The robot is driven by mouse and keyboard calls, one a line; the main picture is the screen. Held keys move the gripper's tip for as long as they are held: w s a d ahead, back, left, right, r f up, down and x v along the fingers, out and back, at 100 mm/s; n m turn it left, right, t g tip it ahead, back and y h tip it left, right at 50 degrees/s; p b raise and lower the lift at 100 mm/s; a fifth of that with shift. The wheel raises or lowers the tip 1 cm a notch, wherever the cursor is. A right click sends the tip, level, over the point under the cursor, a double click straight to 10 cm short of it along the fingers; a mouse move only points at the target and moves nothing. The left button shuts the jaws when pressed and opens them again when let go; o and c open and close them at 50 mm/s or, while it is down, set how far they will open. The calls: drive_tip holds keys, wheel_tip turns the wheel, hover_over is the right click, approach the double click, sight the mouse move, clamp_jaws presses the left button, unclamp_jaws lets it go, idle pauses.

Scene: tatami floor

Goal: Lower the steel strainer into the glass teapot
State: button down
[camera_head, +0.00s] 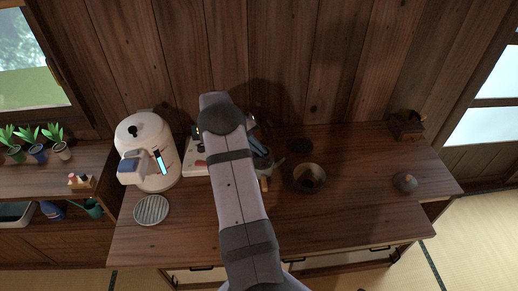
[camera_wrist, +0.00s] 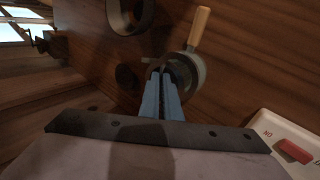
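The glass teapot (camera_wrist: 200,72) shows in the wrist view as a pale grey round vessel with a wooden handle (camera_wrist: 198,28). In the head view the teapot (camera_head: 264,162) is partly behind my arm. My gripper (camera_wrist: 162,72) is over the teapot's near-left side, its blue fingers close together. They appear shut on the rim of the steel strainer (camera_wrist: 180,68), a dark round shape at the fingertips. The fingers hide part of it, and I cannot tell how deep it sits in the teapot. In the head view my gripper (camera_head: 254,140) is mostly hidden by my arm.
A dark bowl (camera_head: 308,178) stands right of the teapot, with a dark round mat (camera_head: 300,145) behind it. A white water boiler (camera_head: 150,150) and a round slatted plate (camera_head: 151,210) are at left. A small lidded pot (camera_head: 405,182) and wooden box (camera_head: 406,124) are at right. The front-right counter is clear.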

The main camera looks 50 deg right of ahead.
drive_tip(key=shift+f+b, duration=1.5)
drive_tip(key=shift+f, duration=0.15)
idle(1.6)
drive_tip(key=c, duration=1.9)
unclamp_jaws()
drive_tip(key=shift+b+v, duration=1.15)
drive_tip(key=shift+v, duration=2.6)
